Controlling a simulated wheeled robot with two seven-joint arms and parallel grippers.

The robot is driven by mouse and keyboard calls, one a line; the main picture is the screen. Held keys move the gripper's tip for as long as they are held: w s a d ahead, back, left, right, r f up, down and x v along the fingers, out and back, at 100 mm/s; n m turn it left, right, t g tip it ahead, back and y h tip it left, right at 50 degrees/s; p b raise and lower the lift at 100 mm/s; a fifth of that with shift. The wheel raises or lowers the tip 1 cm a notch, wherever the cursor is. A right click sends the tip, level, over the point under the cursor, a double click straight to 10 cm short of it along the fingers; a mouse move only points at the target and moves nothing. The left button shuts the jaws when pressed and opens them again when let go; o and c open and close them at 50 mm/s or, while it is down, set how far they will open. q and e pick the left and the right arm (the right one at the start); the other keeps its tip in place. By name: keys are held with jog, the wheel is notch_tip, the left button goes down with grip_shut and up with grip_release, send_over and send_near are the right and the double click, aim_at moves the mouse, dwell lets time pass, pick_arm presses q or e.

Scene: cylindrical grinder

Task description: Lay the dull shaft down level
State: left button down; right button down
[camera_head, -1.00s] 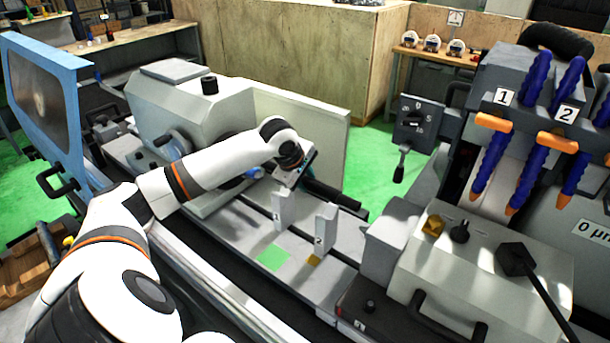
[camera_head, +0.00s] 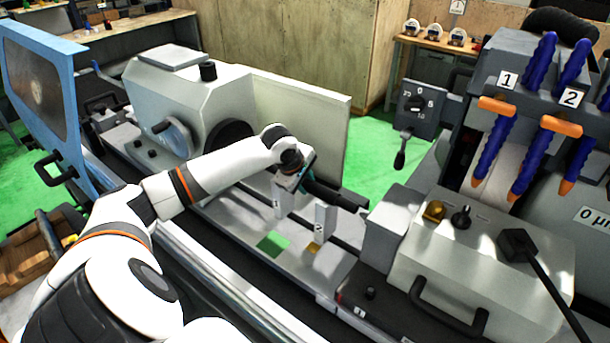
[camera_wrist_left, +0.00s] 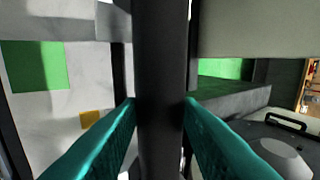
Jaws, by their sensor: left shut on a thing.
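The dull shaft (camera_head: 338,196) is a dark, nearly black bar. My left gripper (camera_head: 296,182) is shut on it in the head view, and the shaft sticks out to the right behind the two posts. In the left wrist view the shaft (camera_wrist_left: 160,65) runs upright through the picture between the teal fingers (camera_wrist_left: 160,125). Post 1 (camera_head: 279,202) is right below the gripper and partly covered by it. Post 2 (camera_head: 323,222) stands to its right. Whether the shaft touches either post cannot be told. My right gripper is not in view.
A green square (camera_head: 273,244) and a yellow square (camera_head: 314,247) mark the machine bed in front of the posts. The grey headstock (camera_head: 190,100) stands left, the control box (camera_head: 480,260) right. A pale upright panel (camera_head: 310,120) stands behind the gripper.

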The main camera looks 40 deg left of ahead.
pick_arm(q)
jog(key=shift+w+r, duration=0.1)
jog(key=shift+r, duration=0.1)
jog(key=c, duration=1)
grip_release()
jog(key=shift+c, duration=0.2)
jog(key=shift+o, duration=0.5)
jog(key=shift+s+d, duration=0.15)
jog(key=shift+s, duration=0.05)
jog(key=shift+s+f, duration=0.15)
jog(key=shift+f, duration=0.3)
jog(key=shift+r, duration=0.3)
jog(key=b+v, duration=0.4)
jog(key=v, duration=0.8)
